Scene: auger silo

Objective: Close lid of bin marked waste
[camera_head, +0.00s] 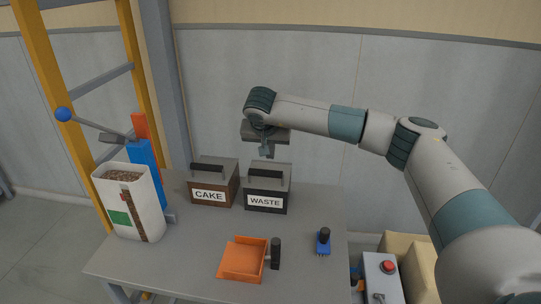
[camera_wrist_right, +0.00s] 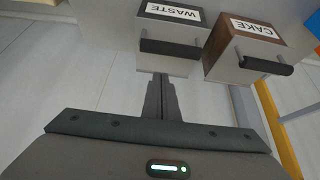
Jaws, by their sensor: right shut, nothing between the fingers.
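The dark bin marked WASTE (camera_head: 266,201) stands on the table, with its label facing me. Its grey lid (camera_head: 282,168) appears to lie flat on top, with a black bar handle (camera_head: 266,173) along the front. In the wrist view, the waste bin's handle (camera_wrist_right: 170,47) shows just beyond my fingertips. My right gripper (camera_head: 266,154) points down above the back of the waste bin. Its fingers (camera_wrist_right: 160,80) are together and empty; I cannot tell whether they touch the lid. My left gripper is in neither view.
A brown bin marked CAKE (camera_head: 209,197) stands close on the left, with a similar handle. A white hopper of brown pellets (camera_head: 128,205) stands at the table's left. An orange scoop (camera_head: 243,259) and a blue-black tool (camera_head: 323,242) lie in front.

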